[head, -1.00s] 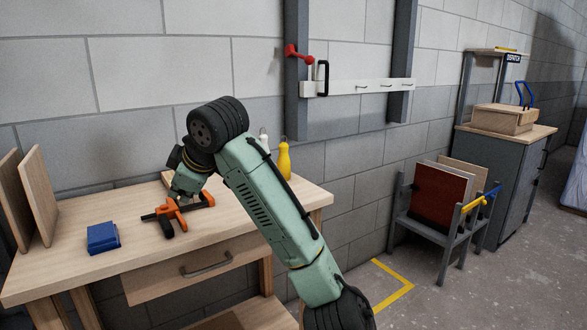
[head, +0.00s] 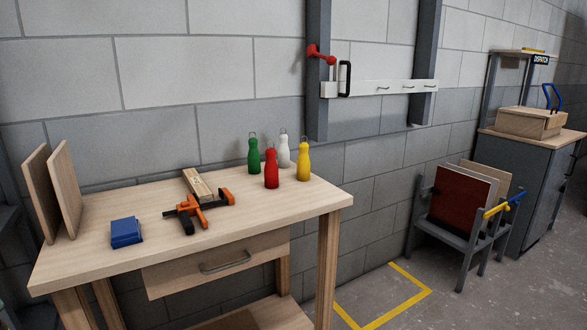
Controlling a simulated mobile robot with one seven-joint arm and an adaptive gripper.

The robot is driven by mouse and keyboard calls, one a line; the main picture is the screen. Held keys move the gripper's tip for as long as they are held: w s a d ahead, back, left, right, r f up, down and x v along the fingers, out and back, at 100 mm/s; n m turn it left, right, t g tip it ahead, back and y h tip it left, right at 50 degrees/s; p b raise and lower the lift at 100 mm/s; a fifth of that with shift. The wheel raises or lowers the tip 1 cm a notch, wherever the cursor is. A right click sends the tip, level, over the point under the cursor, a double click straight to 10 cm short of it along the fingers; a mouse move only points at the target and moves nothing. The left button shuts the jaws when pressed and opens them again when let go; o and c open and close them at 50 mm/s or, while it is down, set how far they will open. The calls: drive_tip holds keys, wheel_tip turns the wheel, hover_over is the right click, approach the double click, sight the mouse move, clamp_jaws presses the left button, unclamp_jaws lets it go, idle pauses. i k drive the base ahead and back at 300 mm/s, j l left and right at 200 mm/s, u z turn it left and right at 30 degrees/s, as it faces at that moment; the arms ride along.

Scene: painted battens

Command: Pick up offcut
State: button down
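A short piece of pale wood (head: 195,182), which looks like the offcut, lies on the workbench top (head: 100,262) near the wall. An orange and black clamp (head: 187,209) lies at its near end. I cannot tell whether the clamp touches the wood or only lies in front of it. My gripper is not in view, so I cannot see whether it is open or shut.
Green (head: 254,157), red (head: 271,170), white (head: 284,153) and yellow (head: 303,162) bottle-shaped objects stand right of the wood. A blue block (head: 126,232) lies at left, near two upright boards (head: 64,188). The bench's front right top is clear.

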sight(196, 185)
drive_tip(key=u, duration=1.95)
drive_tip(key=l+u, duration=0.3)
drive_tip(key=l, duration=0.3)
drive_tip(key=k+l+u, duration=0.1)
drive_tip(key=l+u, duration=0.25)
drive_tip(key=l, duration=0.25)
drive_tip(key=l+u, duration=0.1)
drive_tip(key=l, duration=0.3)
drive_tip(key=k+l, duration=0.15)
drive_tip(key=l, duration=0.25)
drive_tip(key=k+l+u, duration=0.15)
drive_tip(key=l, duration=0.3)
drive_tip(key=i, duration=0.05)
